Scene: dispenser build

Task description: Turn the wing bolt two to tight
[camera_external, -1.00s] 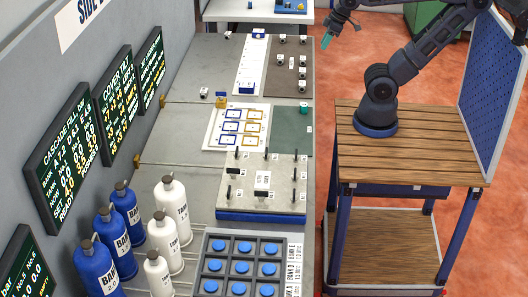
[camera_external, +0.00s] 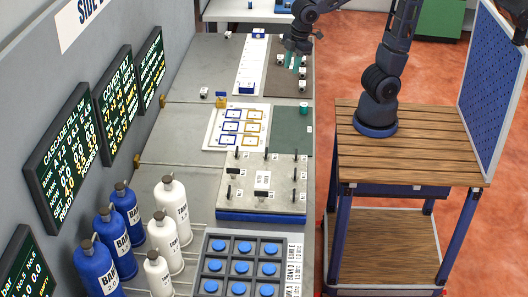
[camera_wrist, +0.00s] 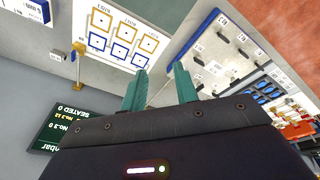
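The grey plate with a blue edge (camera_external: 250,205) lies mid-bench and bears several upright black pieces, likely the wing bolts. Their labels are too small to read, so I cannot tell which is number two. The plate (camera_wrist: 200,48) also shows at the upper right of the wrist view. My gripper (camera_external: 296,62) hangs above the far part of the bench, over the brown mat, well away from the plate. Its teal fingers (camera_wrist: 160,88) are apart with nothing between them in the wrist view.
A white sheet with blue and yellow squares (camera_external: 210,140) and a green mat (camera_external: 292,132) lie between my gripper and the plate. Several bottles (camera_external: 170,205) stand at the near left. A tray with blue round pieces (camera_external: 259,259) is nearest.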

